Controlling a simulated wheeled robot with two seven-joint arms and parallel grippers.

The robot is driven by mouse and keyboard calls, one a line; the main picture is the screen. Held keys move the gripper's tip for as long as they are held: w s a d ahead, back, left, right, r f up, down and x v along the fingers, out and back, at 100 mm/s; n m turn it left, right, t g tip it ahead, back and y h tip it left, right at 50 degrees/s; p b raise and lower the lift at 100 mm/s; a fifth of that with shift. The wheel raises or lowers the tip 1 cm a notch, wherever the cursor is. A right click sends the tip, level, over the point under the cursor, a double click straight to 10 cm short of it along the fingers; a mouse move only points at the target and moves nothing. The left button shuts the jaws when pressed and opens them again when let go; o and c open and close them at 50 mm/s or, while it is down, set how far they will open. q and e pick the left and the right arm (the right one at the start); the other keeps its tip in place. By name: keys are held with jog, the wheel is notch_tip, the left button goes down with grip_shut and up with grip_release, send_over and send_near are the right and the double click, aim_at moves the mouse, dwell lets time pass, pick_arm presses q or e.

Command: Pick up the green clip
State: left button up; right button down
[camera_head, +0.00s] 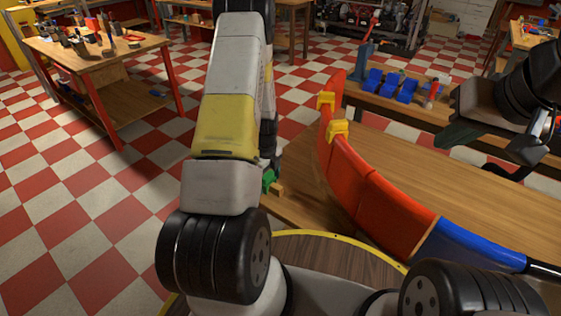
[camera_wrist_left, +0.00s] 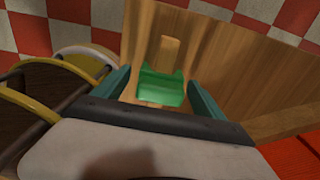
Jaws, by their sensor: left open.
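The green clip (camera_head: 268,178) shows in the head view as a small patch beside my left forearm, which hides the rest. In the left wrist view the green clip (camera_wrist_left: 160,90) lies between the two teal fingers of my left gripper (camera_wrist_left: 159,78), with gaps visible on both sides. The gripper is open and holds nothing. In the head view that gripper is hidden behind my arm. My right gripper (camera_head: 462,132) hangs at the right above the table, away from the clip; its finger gap is not clear.
A light wooden block (camera_wrist_left: 170,52) sits by the clip on the wooden table. The curved red and blue duct (camera_head: 370,200) with yellow clips (camera_head: 338,130) stands right of my left arm. Blue bins (camera_head: 398,86) stand farther back. The table (camera_head: 480,195) beyond the duct is clear.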

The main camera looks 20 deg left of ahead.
aim_at(269, 176)
pick_arm(q)
jog(key=shift+f, duration=0.25)
jog(key=c, duration=1.4)
jog(key=shift+r, duration=0.15)
jog(key=shift+r, duration=0.25)
jog(key=r, duration=0.3)
jog(key=shift+s+d, duration=0.3)
jog(key=shift+d, duration=0.1)
jog(key=s+d, duration=0.3)
jog(key=s+d+r, duration=0.1)
jog(key=s+d, duration=0.2)
jog(key=d, duration=0.1)
jog(key=s+d, duration=0.3)
jog(key=s, duration=0.1)
jog(key=shift+d+r, duration=0.15)
jog(key=shift+d, duration=0.05)
jog(key=shift+s+d+r, duration=0.1)
jog(key=shift+s+r, duration=0.05)
jog(key=shift+r, duration=1.1)
jog(key=shift+s+d+r, duration=0.1)
jog(key=shift+r, duration=1.15)
